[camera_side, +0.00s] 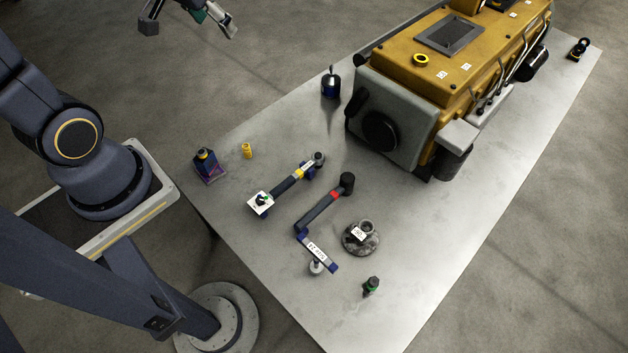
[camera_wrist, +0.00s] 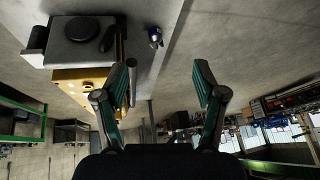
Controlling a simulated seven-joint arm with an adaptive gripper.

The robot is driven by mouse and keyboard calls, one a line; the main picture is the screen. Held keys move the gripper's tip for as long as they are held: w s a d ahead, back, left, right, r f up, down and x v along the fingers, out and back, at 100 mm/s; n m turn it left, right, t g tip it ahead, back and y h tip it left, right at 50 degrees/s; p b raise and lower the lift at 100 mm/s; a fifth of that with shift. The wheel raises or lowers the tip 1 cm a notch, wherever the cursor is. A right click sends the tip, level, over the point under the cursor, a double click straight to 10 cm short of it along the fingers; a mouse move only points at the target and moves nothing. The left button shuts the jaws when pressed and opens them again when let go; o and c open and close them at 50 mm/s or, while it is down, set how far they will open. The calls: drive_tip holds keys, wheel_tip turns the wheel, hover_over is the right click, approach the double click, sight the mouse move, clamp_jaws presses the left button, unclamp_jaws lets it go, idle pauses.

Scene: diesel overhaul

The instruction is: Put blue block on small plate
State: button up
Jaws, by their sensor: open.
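My gripper (camera_side: 190,28) is at the top of the side view, high up and away from the table, with its two fingers spread and nothing between them. In the wrist view my gripper (camera_wrist: 165,72) also shows open and empty. I cannot make out a plain blue block or a small plate for certain. A small dark blue and purple object (camera_side: 207,166) stands at the table's left corner. A dark blue canister (camera_side: 331,86) stands near the engine; a blue item (camera_wrist: 155,38) in the wrist view may be this canister.
A large yellow engine (camera_side: 440,70) fills the back of the grey table (camera_side: 430,235). A yellow cylinder (camera_side: 247,151), two arm-like tools (camera_side: 325,203) (camera_side: 290,182), a round dark part (camera_side: 361,238) and a green-banded piece (camera_side: 371,286) lie in front.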

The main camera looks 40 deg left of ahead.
drive_tip(key=s+d+r+m+h, duration=0.2)
drive_tip(key=s+d+r, duration=0.5)
drive_tip(key=s+d, duration=0.4)
drive_tip(key=shift+d+r+t+h, duration=0.15)
drive_tip(key=shift+d+t+h, duration=0.15)
drive_tip(key=shift+d, duration=0.35)
